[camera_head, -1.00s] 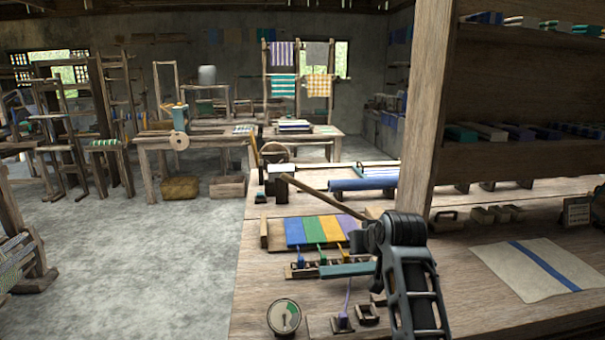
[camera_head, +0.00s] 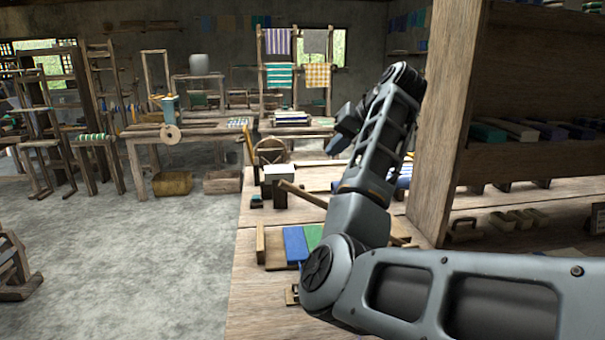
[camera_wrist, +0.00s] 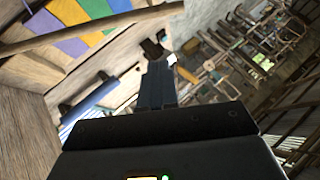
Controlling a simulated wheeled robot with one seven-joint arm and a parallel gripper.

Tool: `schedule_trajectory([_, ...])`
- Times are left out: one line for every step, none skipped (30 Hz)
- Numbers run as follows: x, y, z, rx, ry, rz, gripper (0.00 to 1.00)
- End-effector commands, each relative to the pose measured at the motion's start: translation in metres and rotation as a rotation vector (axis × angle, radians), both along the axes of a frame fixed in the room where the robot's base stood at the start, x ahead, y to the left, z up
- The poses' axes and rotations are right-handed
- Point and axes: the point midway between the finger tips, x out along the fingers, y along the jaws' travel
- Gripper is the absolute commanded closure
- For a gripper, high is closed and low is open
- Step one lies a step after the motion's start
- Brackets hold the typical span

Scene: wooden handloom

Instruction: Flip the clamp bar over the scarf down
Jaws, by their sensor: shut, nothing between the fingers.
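A striped cloth (camera_head: 295,244), seemingly the scarf, lies on the bench, mostly hidden by my arm in the head view. Its blue, green, orange and purple bands show at the upper left of the wrist view (camera_wrist: 70,14). A wooden bar (camera_head: 303,196), seemingly the clamp bar, stands raised at a slant above the cloth. It also crosses the upper left of the wrist view (camera_wrist: 95,27). My gripper (camera_head: 336,146) is shut and empty, above the bench and beyond the bar. Its fingers show mid-picture in the wrist view (camera_wrist: 158,72), apart from the bar.
A block with a white top (camera_head: 280,176) stands on the bench beyond the bar. A blue roll (camera_wrist: 93,95) lies along the bench in the wrist view. A thick wooden post (camera_head: 450,130) and shelves stand close right of my arm. The floor at left is open.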

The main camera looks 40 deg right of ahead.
Motion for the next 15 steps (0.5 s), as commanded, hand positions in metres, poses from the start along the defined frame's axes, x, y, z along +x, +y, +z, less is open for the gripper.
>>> schedule_trajectory([0.0001,0.0002,0.0014,0.005,-0.001,0.002,1.00])
schedule_trajectory([0.0002,0.0003,0.0019,0.006,-0.001,0.003,1.00])
schedule_trajectory([0.0003,0.0003,0.0023,0.006,-0.001,0.004,1.00])
schedule_trajectory([0.0003,0.0003,0.0023,0.007,-0.001,0.004,1.00])
schedule_trajectory([0.0003,0.0003,0.0023,0.007,-0.001,0.004,1.00])
schedule_trajectory([0.0003,0.0003,0.0023,0.006,-0.001,0.003,1.00])
schedule_trajectory([0.0002,0.0003,0.0022,0.006,-0.001,0.003,1.00])
schedule_trajectory([0.0003,0.0003,0.0022,0.006,-0.001,0.003,1.00])
schedule_trajectory([0.0003,0.0003,0.0022,0.006,-0.001,0.003,1.00])
schedule_trajectory([0.0003,0.0004,0.0021,0.006,-0.001,0.003,1.00])
schedule_trajectory([0.0003,0.0004,0.0021,0.006,-0.001,0.003,1.00])
schedule_trajectory([0.0008,0.0004,0.0016,0.006,-0.001,0.003,1.00])
schedule_trajectory([0.0015,0.0005,0.0010,0.006,-0.001,0.003,1.00])
schedule_trajectory([0.0025,0.0006,0.0001,0.006,0.000,0.004,1.00])
schedule_trajectory([0.0044,0.0008,-0.0017,0.006,0.000,0.004,1.00])
